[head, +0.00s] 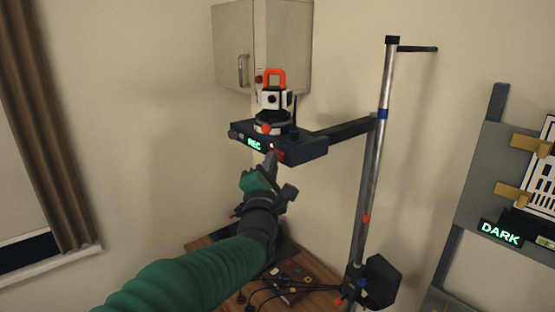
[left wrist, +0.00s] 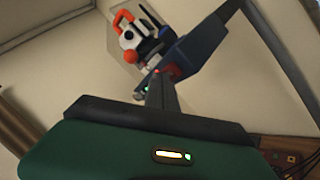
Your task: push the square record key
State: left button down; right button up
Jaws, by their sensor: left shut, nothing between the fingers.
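A dark blue box (head: 308,150) on a bracket arm carries a white and black instrument (head: 273,98) with an orange handle. Its front face shows a lit green REC sign (head: 254,144) and a small bright red light (head: 271,146). A red key (head: 280,154) shows on that face to the right of the sign, partly behind my fingers. My left gripper (head: 272,157) is shut and empty, its tips pointing up at the front face by the red key. In the left wrist view the fingertips (left wrist: 160,80) overlap a red patch; I cannot tell whether they touch it.
A metal pole (head: 371,170) holds the bracket arm at the right. A wall cabinet (head: 234,45) hangs behind. A wooden table (head: 205,244) with cables stands below. A grey panel with a DARK sign (head: 500,232) is at far right. A curtain (head: 45,120) hangs at left.

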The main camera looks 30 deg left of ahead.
pick_arm(q)
jog(key=shift+s+a+b, duration=0.45)
jog(key=shift+s+b, duration=0.1)
jog(key=shift+s, duration=0.05)
jog(key=s+a+b, duration=0.2)
jog(key=s+b, duration=0.3)
jog(key=b, duration=0.1)
jog(key=shift+s+a, duration=0.15)
jog(key=shift+s, duration=0.15)
jog(key=shift+w+f, duration=0.1)
jog(key=shift+f, duration=0.1)
